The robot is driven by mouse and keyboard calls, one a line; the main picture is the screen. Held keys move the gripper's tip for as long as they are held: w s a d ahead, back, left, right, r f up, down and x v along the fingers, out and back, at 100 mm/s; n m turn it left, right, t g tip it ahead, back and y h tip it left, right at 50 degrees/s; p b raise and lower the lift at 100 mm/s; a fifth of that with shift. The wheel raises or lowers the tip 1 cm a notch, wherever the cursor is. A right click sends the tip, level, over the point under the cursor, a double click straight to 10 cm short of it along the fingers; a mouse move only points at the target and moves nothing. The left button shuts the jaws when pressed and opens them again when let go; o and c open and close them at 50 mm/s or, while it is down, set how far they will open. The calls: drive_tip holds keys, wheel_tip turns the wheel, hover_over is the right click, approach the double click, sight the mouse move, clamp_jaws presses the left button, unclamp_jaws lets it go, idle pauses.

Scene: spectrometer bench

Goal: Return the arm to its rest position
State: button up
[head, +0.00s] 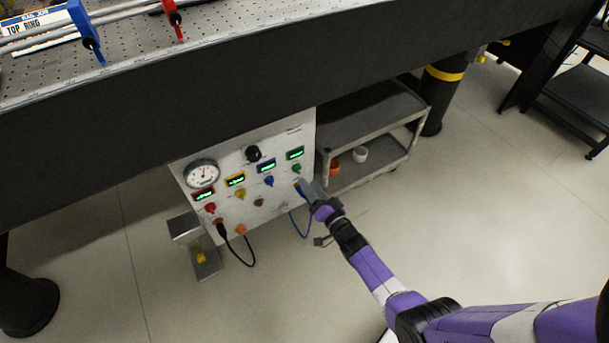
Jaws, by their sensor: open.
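My purple and black arm reaches from the lower right toward the white control panel (233,203) under the bench. My gripper (306,188) is at the panel's right part, just below the green knob (296,169). It is open. I cannot tell from this view whether the fingers touch the panel. The fingertips are small and partly overlap the panel's lower right corner.
The dark bench edge (260,95) runs above the panel. The floor (490,190) at right is clear.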

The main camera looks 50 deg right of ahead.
drive_tip(key=shift+s+a, duration=0.2)
drive_tip(key=shift+s, duration=0.5)
